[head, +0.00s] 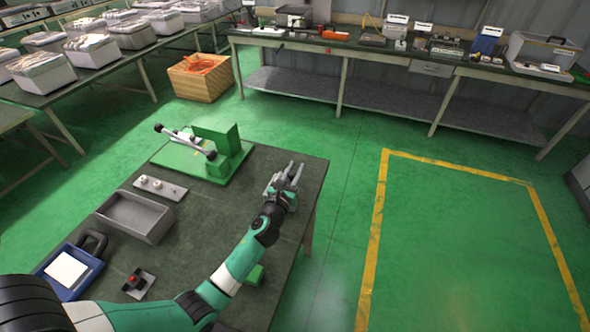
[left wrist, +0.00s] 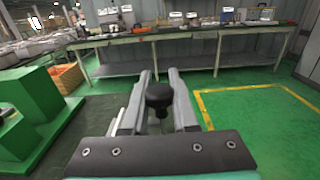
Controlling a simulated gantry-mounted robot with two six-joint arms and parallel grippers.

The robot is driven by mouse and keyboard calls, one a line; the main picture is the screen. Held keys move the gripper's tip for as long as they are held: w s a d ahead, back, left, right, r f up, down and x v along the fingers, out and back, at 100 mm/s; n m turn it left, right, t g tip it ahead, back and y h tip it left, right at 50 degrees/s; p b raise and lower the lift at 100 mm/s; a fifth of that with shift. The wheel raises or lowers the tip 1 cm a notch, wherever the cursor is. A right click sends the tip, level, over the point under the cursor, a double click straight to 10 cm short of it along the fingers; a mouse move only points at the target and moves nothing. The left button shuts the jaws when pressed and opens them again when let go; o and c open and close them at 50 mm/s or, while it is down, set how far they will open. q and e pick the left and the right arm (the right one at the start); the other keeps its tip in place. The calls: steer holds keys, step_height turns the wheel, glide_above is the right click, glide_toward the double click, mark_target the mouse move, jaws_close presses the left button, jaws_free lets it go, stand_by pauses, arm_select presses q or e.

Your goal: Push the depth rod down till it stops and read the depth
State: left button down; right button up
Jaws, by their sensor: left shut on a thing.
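My left gripper (head: 294,170) is over the right side of the dark work table (head: 300,215), near its edge. In the left wrist view its two grey fingers (left wrist: 159,78) stand on either side of a black knob (left wrist: 159,95), and the gripper is shut on it. The knob looks like the top of the depth rod. The rod below it and any depth scale are hidden by the fingers and wrist; no reading can be made out. A grey part shows beside the fingers in the head view, but its shape is unclear. My right gripper is not in view.
A green lever fixture (head: 228,150) stands at the table's back. A green block (head: 256,275) is beside my arm.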

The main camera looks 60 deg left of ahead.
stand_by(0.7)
arm_select(q)
step_height(320, 180, down, 4)
steer(key=b, duration=0.3)
steer(key=shift+r, duration=0.25)
steer(key=c, duration=0.7)
jaws_free()
steer(key=p+v, duration=0.1)
steer(key=v, duration=1)
steer(key=shift+s+d+p, duration=0.15)
steer(key=shift+s+p, duration=0.15)
